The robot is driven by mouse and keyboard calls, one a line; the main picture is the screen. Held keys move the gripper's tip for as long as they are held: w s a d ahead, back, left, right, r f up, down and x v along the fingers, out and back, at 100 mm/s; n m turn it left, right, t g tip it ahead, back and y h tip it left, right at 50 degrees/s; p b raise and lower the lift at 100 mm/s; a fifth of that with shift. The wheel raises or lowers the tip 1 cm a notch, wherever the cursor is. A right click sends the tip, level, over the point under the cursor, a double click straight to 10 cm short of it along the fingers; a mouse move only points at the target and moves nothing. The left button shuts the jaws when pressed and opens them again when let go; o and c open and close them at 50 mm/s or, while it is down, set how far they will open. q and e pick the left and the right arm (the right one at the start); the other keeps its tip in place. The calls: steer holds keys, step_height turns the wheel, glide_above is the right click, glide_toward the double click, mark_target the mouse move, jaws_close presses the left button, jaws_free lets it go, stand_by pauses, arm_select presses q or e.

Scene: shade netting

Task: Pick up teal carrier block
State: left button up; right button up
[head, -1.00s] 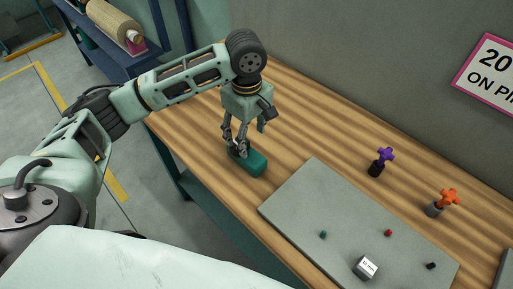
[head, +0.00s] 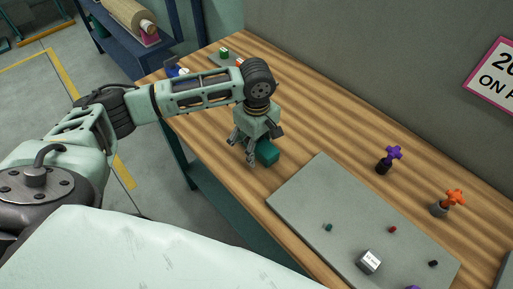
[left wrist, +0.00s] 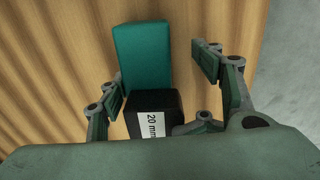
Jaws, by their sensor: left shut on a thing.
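The teal carrier block (head: 267,153) is at the left part of the wooden bench, partly hidden behind my left gripper (head: 251,158). In the left wrist view the teal block (left wrist: 143,57) has a black end (left wrist: 150,113) with a white "20 mm" label, close to the palm. My left gripper (left wrist: 162,72) is shut on the block; one finger lies along its left side. On the right side a gap shows between the upper finger and the teal part. Whether the block touches the bench is unclear. My right gripper is not in view.
A grey mat (head: 305,195) holds small coloured pieces and a labelled grey block (head: 369,262). A purple-topped knob (head: 390,158) and an orange-topped knob (head: 450,201) stand behind it. Small items (head: 224,53) lie at the bench's far left end. A wall runs along the back.

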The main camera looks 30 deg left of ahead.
arm_select(q)
steer(key=c, duration=0.7)
steer(key=shift+c, duration=0.6)
